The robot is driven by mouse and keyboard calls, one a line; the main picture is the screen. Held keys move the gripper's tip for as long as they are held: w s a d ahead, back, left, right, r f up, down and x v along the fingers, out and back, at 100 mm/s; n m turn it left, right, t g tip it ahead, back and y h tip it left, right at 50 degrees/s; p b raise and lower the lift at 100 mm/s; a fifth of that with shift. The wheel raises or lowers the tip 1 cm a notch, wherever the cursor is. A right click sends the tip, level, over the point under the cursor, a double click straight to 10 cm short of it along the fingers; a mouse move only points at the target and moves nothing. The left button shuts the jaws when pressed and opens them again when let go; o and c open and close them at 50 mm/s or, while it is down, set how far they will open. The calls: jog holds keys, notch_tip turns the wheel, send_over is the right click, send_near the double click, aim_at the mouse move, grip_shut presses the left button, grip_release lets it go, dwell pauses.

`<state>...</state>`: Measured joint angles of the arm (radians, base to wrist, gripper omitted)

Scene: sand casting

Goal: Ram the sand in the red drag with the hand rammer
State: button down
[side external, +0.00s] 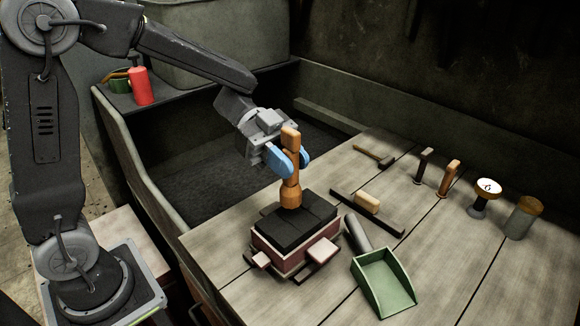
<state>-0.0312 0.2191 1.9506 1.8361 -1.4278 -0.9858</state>
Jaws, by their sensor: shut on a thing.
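The hand rammer (290,190) is an orange-brown wooden tool held upright. My gripper (287,160), with blue fingers, is shut on its shaft. The rammer's lower end is at the dark sand (298,230) near its back left part; I cannot tell whether it touches or hovers just above. The sand is dark and fills the red drag (296,259) to the top, with visible lines across its surface. The drag is a dull red box with side lugs, standing on the wooden bench.
A green scoop (383,283) with a dark handle lies close at the drag's right. Behind it is a dark bar with a pale grip (367,203). Several small tools and a round dial gauge (486,190) stand at the right. A dark sand bin (220,160) lies behind the bench.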

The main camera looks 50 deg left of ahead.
jog(key=shift+w, duration=1.9)
jog(key=shift+f, duration=1.2)
notch_tip(320, 180, up, 2)
jog(key=shift+r, duration=0.2)
jog(key=shift+d, duration=0.1)
